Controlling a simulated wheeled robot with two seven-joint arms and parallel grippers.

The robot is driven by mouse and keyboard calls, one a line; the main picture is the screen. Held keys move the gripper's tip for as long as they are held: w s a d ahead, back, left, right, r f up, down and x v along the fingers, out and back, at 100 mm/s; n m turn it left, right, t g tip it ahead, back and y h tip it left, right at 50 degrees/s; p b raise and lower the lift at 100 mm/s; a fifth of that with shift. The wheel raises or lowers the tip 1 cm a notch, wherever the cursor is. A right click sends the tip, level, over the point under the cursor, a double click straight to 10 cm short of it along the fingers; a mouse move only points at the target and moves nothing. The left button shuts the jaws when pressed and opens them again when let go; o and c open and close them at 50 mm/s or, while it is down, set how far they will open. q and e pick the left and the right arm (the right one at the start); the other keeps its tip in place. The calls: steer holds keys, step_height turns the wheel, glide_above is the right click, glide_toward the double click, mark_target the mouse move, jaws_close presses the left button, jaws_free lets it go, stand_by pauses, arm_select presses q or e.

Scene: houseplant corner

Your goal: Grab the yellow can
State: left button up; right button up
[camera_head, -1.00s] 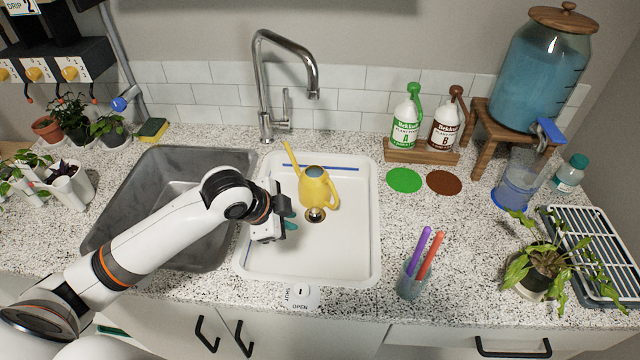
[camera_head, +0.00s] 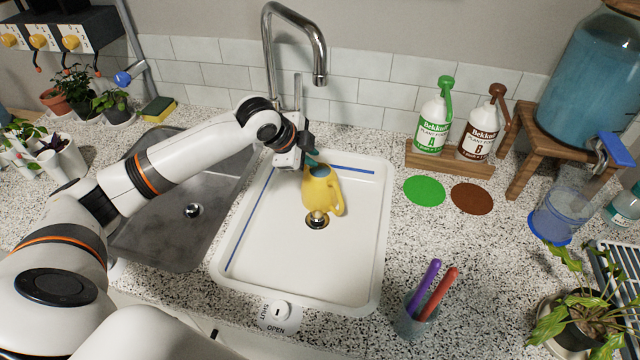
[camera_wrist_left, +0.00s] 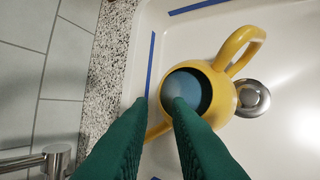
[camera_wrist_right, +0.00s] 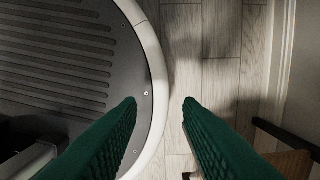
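The yellow can (camera_head: 322,192), a watering can with a looped handle and blue inside, is in the white basin beside the drain. It also shows in the left wrist view (camera_wrist_left: 222,88), with its round opening facing the camera. My left gripper (camera_head: 312,160) is at the can's top; its green fingers (camera_wrist_left: 160,101) are apart. One fingertip overlaps the opening and the other is outside the rim, with part of the spout between them. I cannot tell whether they touch it. My right gripper (camera_wrist_right: 160,102) is open and empty above the floor.
The white basin (camera_head: 268,280) has blue lines along its back and left. The tall faucet (camera_head: 319,60) stands close behind my left gripper. A steel basin (camera_head: 160,235) lies left. A cup with pens (camera_head: 412,318) and two bottles (camera_head: 433,122) stand right.

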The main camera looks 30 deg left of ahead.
mark_target(321, 164)
arm_select(q)
steer(key=x, duration=0.5)
steer(key=shift+s+d+p, duration=0.1)
steer(key=shift+s+p, duration=0.05)
steer(key=shift+p, duration=0.2)
steer(key=shift+w+f, duration=0.3)
steer(key=shift+f, duration=0.05)
arm_select(e)
steer(key=shift+w+r, duration=0.4)
steer(key=shift+w, duration=0.45)
arm_select(q)
steer(key=shift+s, duration=0.1)
steer(key=shift+c, duration=0.4)
steer(key=shift+c, duration=1.4)
jaws_close()
arm_select(e)
steer(key=shift+s+d, duration=0.1)
arm_select(q)
steer(key=shift+d, duration=0.15)
